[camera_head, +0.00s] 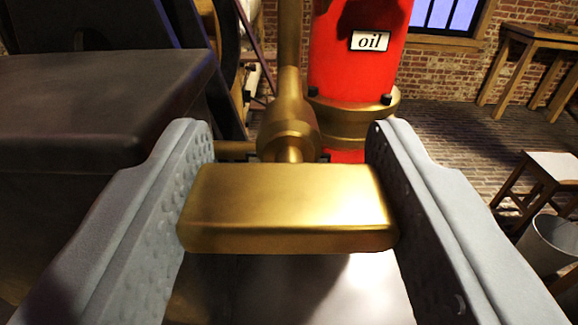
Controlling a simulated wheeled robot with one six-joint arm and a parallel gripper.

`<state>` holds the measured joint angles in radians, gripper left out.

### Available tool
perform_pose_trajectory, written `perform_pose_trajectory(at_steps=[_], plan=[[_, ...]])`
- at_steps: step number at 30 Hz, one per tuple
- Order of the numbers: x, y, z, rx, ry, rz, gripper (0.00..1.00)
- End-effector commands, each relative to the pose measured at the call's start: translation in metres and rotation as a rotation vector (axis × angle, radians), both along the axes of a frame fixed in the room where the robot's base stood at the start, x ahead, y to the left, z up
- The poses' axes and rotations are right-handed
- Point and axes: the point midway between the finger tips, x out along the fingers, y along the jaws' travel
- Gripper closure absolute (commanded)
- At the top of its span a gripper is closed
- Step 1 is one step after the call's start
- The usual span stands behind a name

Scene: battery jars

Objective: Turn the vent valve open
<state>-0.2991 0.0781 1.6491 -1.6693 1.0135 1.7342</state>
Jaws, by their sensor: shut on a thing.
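The vent valve's handle (288,208) is a brass block lying crosswise in the middle of the view. My gripper (287,200) has one grey finger at each end of the block and is shut on it. Behind the handle, a rounded brass valve body (288,128) joins a vertical brass pipe (290,40). The handle covers the lower part of the valve body.
A red cylinder (340,75) labelled "oil" stands just behind the valve on a brass flange. A dark block (90,110) fills the left side. At right are a wooden stool (545,175), a bucket (552,245) and open brick floor.

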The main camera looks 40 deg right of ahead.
Motion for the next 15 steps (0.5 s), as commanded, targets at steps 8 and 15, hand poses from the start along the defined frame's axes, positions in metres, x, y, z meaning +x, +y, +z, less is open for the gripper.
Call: perform_pose_trajectory(at_steps=[8, 15], plan=[[0.0003, 0.0005, -0.0002, -0.105, 0.090, 0.000, 0.76], [0.0007, 0.0010, -0.0003, -0.268, 0.229, 0.000, 0.76]])
